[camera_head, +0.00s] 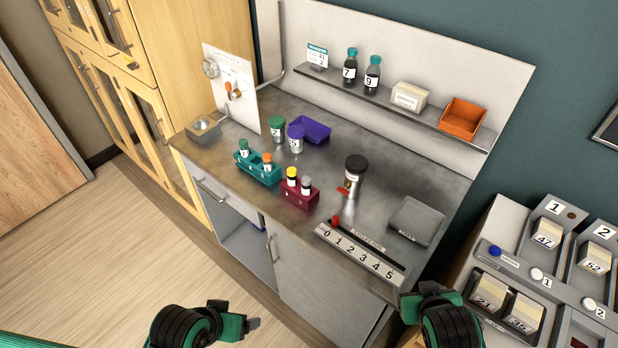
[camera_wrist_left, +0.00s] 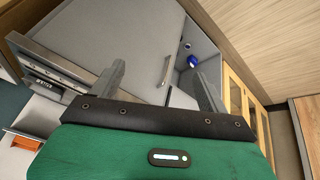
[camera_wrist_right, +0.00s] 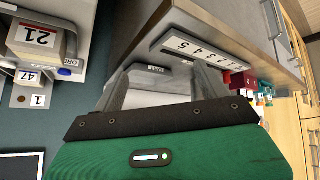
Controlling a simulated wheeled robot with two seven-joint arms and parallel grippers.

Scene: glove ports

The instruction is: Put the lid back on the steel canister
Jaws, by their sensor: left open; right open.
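The steel canister (camera_head: 352,185) stands upright on the metal bench, right of the middle. A black round top (camera_head: 357,162) that looks like its lid covers its upper end; I cannot tell whether it is fully seated. A red tag (camera_head: 343,191) shows at its lower side. My left gripper (camera_head: 252,323) is low in front of the cabinet, away from the canister; its spread, empty fingers show in the left wrist view (camera_wrist_left: 160,85). My right gripper (camera_head: 432,292) is near the bench's front right corner, with spread, empty fingers in the right wrist view (camera_wrist_right: 162,85).
A teal rack (camera_head: 258,174) and a maroon rack (camera_head: 299,195) hold vials left of the canister. A shelf (camera_head: 390,103) runs behind. A panel unit (camera_head: 520,275) stands right.

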